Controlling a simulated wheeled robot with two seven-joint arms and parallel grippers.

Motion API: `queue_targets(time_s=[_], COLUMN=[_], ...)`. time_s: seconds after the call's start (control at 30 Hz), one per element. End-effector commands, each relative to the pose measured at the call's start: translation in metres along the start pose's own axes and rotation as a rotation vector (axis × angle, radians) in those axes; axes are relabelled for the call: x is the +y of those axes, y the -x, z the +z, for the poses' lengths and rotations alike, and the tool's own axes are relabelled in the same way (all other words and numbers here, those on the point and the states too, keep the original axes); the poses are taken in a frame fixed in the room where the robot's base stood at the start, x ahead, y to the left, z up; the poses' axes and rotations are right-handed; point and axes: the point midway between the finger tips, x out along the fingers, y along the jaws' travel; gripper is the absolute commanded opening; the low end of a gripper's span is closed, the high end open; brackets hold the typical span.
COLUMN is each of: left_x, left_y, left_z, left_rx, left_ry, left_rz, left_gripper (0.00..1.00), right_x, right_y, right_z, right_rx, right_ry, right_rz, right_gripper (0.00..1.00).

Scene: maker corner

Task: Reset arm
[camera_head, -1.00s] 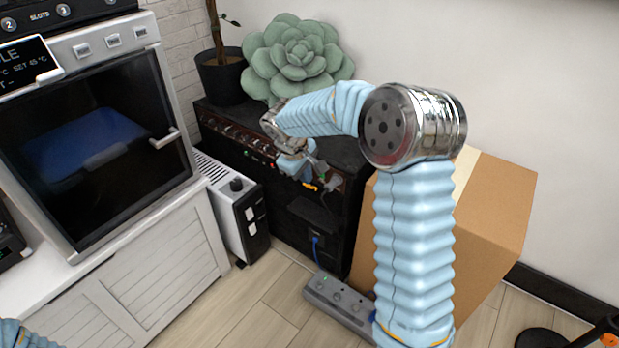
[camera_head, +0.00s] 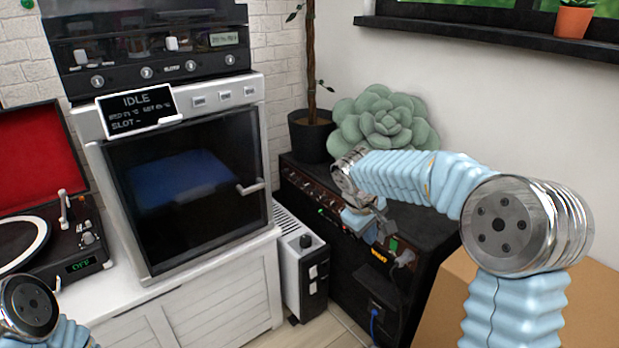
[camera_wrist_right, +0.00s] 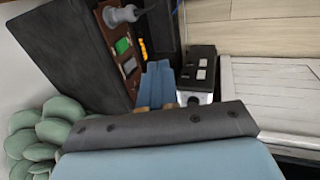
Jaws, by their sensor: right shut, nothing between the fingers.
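My right arm reaches in from the right in the head view. Its right gripper (camera_head: 372,228) hangs in front of the black amplifier's (camera_head: 437,222) knob panel, pointing down. In the right wrist view the two blue fingers (camera_wrist_right: 158,75) lie together, shut and empty. I cannot tell whether they touch the panel. Part of my left arm shows at the lower left of the head view; its gripper is out of view.
A green succulent cushion (camera_head: 383,128) and a potted trunk (camera_head: 312,135) stand on the amplifier. A cardboard box (camera_head: 600,300) is at the right, a white heater (camera_head: 300,270) left of the amplifier. An oven-like cabinet (camera_head: 183,185) and a turntable (camera_head: 85,240) stand further left.

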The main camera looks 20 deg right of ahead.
Motion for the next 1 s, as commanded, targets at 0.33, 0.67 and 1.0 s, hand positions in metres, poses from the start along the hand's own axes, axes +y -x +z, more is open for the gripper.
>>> queue_targets(time_s=[0.33,0.67,1.0], left_x=[0.001,0.003,0.004], left_y=[0.001,0.004,0.005], left_z=[0.000,0.001,0.001], left_rx=[-0.001,-0.002,-0.003], left_ry=[0.000,-0.002,-0.002], left_rz=[0.001,0.002,0.003], left_gripper=[0.43,0.43,0.43], right_x=[-0.111,-0.319,-0.355], right_y=[-0.102,-0.221,-0.236], right_z=[-0.007,0.087,0.137], right_rx=[0.047,0.045,0.016], right_ry=[0.023,-0.364,-0.568], right_rz=[-0.257,-0.671,-0.673], right_gripper=[0.00,0.00,0.00])
